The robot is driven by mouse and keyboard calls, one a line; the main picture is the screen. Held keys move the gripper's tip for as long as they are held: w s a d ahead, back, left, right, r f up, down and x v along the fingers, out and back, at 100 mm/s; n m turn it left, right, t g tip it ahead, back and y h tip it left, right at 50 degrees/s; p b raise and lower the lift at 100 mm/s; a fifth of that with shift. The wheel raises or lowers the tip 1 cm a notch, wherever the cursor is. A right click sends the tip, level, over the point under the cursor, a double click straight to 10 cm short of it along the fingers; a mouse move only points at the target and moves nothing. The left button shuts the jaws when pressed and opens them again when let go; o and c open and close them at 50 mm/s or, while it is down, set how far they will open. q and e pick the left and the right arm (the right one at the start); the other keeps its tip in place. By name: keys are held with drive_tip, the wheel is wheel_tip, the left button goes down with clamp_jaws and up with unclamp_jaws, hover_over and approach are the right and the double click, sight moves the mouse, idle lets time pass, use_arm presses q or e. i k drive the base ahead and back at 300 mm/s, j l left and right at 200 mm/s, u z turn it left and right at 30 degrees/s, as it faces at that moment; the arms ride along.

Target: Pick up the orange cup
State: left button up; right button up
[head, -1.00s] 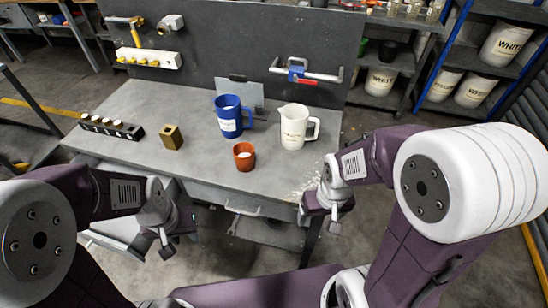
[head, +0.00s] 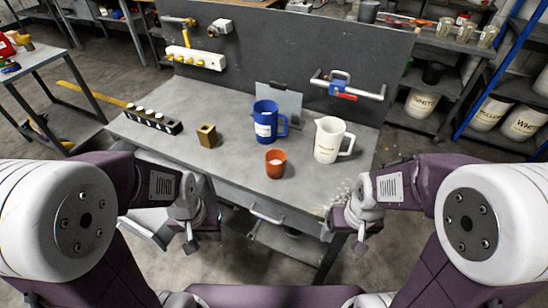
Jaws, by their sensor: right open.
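The orange cup (head: 276,164) stands upright near the front edge of the grey workbench (head: 235,175), with something pale inside it. A blue jug (head: 265,123) stands just behind it, and a white jug (head: 327,140) stands to its right. My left gripper (head: 199,238) is in front of the bench's front edge, left of and nearer than the cup; its jaw gap is not clear. My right gripper (head: 345,240) is open and empty by the bench's front right corner, right of the cup. Both grippers are apart from the cup.
A brass block (head: 207,136) and a black rack (head: 153,121) with several white-topped items stand on the left of the bench. A panel with a valve pipe (head: 346,88) rises behind. A drawer handle (head: 266,214) juts from the bench front. Bench surface around the cup's left is clear.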

sight(275, 159)
drive_tip(key=i+j+u, duration=0.1)
drive_tip(key=u, duration=0.3)
drive_tip(key=i+u, duration=0.45)
drive_tip(key=k, duration=0.1)
